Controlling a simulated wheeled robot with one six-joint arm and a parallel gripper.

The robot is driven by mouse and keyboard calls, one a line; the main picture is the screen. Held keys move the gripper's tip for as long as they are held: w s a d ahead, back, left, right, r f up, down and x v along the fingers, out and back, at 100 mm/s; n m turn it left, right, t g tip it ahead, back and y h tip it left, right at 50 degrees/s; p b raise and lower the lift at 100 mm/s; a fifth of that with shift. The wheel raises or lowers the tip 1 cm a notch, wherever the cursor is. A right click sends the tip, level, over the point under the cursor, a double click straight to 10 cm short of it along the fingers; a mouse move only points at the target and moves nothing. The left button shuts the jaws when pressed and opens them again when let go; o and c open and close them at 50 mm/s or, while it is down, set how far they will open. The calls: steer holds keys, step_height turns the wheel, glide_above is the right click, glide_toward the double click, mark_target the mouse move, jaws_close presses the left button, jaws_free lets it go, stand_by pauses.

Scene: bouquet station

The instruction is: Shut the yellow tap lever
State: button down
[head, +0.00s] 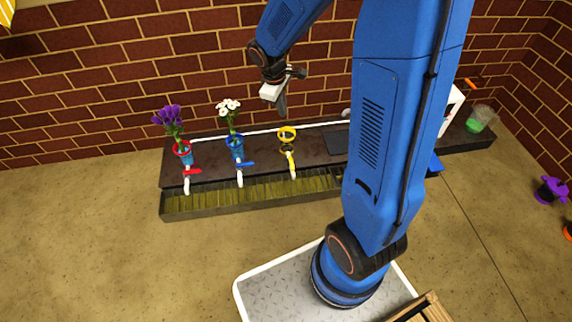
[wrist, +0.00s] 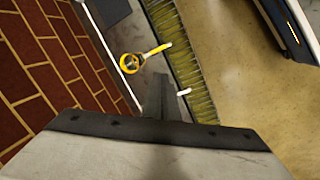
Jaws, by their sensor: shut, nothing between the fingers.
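The yellow tap lever (head: 291,158) shows in the head view above a white spout at the front of the dark shelf. It points along the spout, while the red and blue levers lie crosswise. It also shows in the wrist view (wrist: 156,50), beside a yellow ring (wrist: 130,63). In the head view the yellow ring (head: 287,134) stands just behind the lever. My gripper (head: 282,112) is shut and empty, above and behind the yellow ring and apart from the lever. In the wrist view its fingers (wrist: 166,88) point towards the shelf, partly covering it.
To the left are the red lever (head: 192,171) and blue lever (head: 245,163), with purple flowers (head: 170,117) and white flowers (head: 229,107) behind them. A trough (head: 250,196) runs below the spouts. A brick wall (head: 120,80) stands behind.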

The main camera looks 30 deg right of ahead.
mark_target(292, 164)
steer(key=w+a+f+n+g, duration=0.1)
steer(key=w+f+n, duration=0.2)
steer(key=f, duration=1.2)
steer(key=w+f+n+g, duration=0.1)
steer(key=w+f+n, duration=0.3)
steer(key=f, duration=1.2)
steer(key=shift+w+a+f, duration=0.15)
steer(key=shift+w+a, duration=0.2)
steer(key=shift+w, duration=0.2)
steer(key=x, duration=0.9)
steer(key=shift+d+f, duration=0.1)
steer(key=shift+d, duration=0.05)
steer(key=d, duration=0.2)
steer(key=s, duration=0.1)
steer(key=shift+d+f, duration=0.3)
steer(key=shift+d, duration=0.1)
steer(key=shift+s+d, duration=0.1)
steer(key=shift+d, duration=0.5)
